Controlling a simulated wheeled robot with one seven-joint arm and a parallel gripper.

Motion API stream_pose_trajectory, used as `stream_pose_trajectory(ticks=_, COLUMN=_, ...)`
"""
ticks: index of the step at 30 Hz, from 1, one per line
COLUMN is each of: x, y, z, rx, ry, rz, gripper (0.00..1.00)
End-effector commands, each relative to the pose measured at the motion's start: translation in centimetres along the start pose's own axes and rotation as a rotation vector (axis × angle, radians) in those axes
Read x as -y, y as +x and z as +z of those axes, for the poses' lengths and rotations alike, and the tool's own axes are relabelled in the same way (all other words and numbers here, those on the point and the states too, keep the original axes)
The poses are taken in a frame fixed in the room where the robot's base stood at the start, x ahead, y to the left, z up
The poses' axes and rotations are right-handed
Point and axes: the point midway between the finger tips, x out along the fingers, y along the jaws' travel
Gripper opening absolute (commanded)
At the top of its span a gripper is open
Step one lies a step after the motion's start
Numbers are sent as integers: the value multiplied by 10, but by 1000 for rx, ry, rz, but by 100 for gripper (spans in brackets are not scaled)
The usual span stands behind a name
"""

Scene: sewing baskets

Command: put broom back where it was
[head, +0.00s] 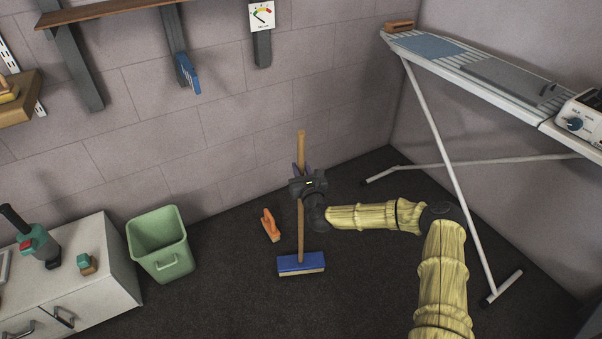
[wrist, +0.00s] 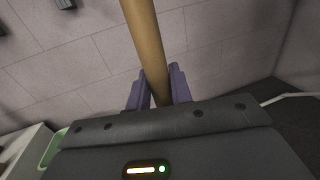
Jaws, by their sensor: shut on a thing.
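The broom has a wooden handle and a blue head (head: 301,263) with a pale lower edge. It stands upright, head down, at or just above the dark floor; I cannot tell if it touches. My gripper (head: 300,172) is shut around the handle, with handle showing above and below it. In the wrist view the broom handle (wrist: 147,45) rises between the two purple fingers of my gripper (wrist: 158,90). The wrist view does not show the broom's head.
An orange hand tool (head: 270,225) lies on the floor left of the broom. A green bin (head: 160,245) stands by the white cabinet (head: 85,275). The ironing board (head: 470,75) is on the right, its legs reaching the floor. A brick wall (head: 235,125) is behind.

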Motion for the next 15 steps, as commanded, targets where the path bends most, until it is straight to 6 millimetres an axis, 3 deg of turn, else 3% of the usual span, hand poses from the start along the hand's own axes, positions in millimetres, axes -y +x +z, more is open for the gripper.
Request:
stream_pose_trajectory(ticks=14, x=0, y=0, z=-10, rx=6, ry=-1, rz=0, gripper=0)
stream_pose_trajectory(ticks=15, x=0, y=0, z=-12, rx=2, ry=0, rz=0, gripper=23)
